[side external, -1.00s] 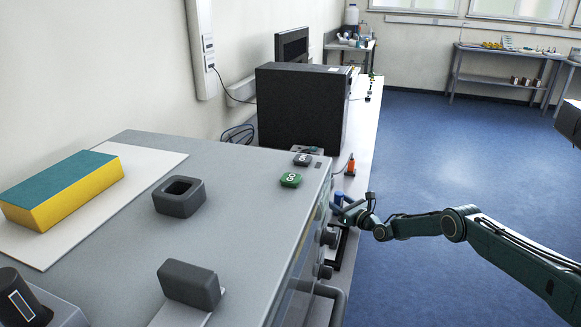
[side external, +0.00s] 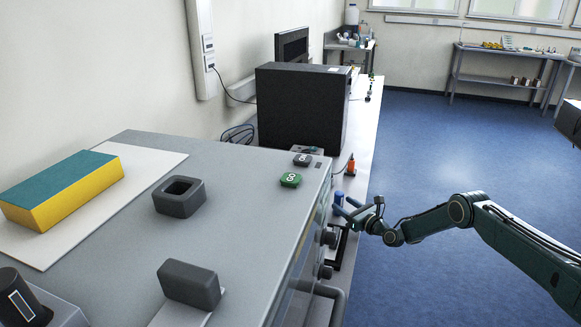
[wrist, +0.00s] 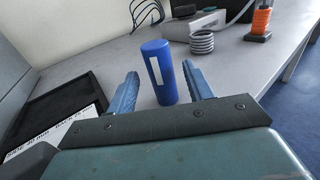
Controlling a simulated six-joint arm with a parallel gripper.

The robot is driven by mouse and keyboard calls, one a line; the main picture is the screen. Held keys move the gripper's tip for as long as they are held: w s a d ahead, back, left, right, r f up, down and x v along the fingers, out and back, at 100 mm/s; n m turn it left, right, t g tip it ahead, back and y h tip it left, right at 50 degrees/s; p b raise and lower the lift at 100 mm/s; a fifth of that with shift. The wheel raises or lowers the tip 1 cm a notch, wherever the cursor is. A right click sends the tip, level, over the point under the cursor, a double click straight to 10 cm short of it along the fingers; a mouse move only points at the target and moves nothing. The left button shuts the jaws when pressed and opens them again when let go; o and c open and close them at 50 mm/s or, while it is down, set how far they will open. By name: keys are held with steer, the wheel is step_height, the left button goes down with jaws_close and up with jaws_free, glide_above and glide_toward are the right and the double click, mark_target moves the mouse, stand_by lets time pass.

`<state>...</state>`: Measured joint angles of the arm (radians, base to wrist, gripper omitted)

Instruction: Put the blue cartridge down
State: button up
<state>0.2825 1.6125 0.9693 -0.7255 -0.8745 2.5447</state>
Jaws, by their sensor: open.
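The blue cartridge (wrist: 160,75) stands upright on the grey table in the wrist view, with a white label on its side. In the side external view it shows as a small blue shape (side external: 339,197) just beyond my gripper (side external: 354,209). In the wrist view my gripper (wrist: 158,90) is open, with one blue finger on either side of the cartridge. A gap shows between the cartridge and the left finger; the right finger is closer to it. The cartridge's lower end is partly near the gripper's dark front plate.
A black tray (wrist: 50,112) with a printed white strip lies left of the cartridge. A coiled grey hose (wrist: 202,43) and an orange-and-black object (wrist: 260,22) stand behind it. A large grey cabinet (side external: 235,222) borders the narrow bench.

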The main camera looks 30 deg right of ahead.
steer(key=s+d, duration=0.1)
steer(key=s, duration=0.7)
steer(key=shift+s+d, duration=0.15)
steer(key=shift+s, duration=0.05)
stand_by(0.5)
